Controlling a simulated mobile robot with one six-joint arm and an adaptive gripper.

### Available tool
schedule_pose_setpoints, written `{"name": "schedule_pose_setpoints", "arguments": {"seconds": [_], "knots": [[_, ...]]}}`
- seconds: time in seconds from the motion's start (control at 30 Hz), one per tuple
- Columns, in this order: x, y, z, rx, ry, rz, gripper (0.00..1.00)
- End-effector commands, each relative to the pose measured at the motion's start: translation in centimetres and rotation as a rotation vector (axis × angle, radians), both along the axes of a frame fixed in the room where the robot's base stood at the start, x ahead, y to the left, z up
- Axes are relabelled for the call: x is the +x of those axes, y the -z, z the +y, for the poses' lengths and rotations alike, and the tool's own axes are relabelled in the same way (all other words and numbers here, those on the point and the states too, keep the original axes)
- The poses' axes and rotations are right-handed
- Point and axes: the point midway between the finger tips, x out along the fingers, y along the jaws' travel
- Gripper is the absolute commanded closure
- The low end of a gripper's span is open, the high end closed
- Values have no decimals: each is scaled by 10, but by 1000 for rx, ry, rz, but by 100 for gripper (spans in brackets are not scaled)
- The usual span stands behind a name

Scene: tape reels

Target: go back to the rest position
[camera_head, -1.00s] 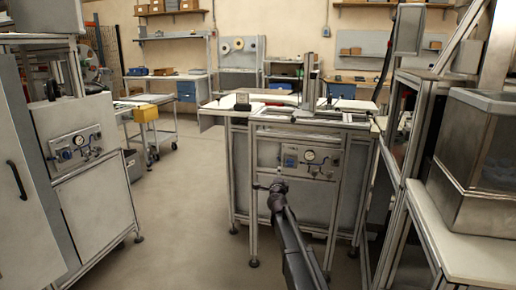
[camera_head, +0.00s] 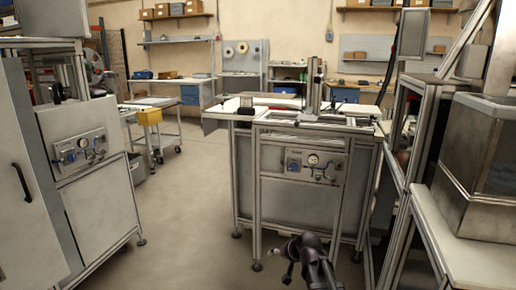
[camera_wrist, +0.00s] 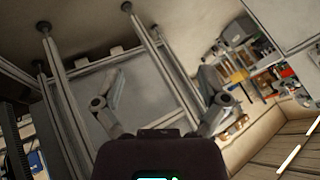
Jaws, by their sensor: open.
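My gripper shows at the bottom of the head view as a dark arm end (camera_head: 295,248), low in front of the centre workstation (camera_head: 300,200). In the wrist view my gripper (camera_wrist: 163,88) has its two grey fingers spread wide apart, with nothing between them. Behind the fingers in that view lies the tilted image of a metal frame with grey panels (camera_wrist: 85,85). Tape reels (camera_head: 229,51) hang on a grey board at the back wall, far from my gripper.
A grey machine cabinet (camera_head: 95,195) stands at the left, with a yellow box (camera_head: 149,116) on a cart behind it. A metal frame with a pale shelf (camera_head: 450,230) stands close on the right. Open floor (camera_head: 190,220) lies between the left cabinet and the centre workstation.

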Motion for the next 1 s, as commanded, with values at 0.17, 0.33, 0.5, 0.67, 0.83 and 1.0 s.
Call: {"name": "schedule_pose_setpoints", "arguments": {"seconds": [0.17,0.33,0.5,0.67,0.83,1.0], "knots": [[-74,26,-31,-178,-75,188,7],[-119,37,-54,-293,-112,323,7],[-154,42,-72,-373,-128,428,7],[-183,44,-88,-436,-136,514,7],[-189,30,-93,-454,-139,541,7],[-188,15,-93,-454,-138,539,7]]}}
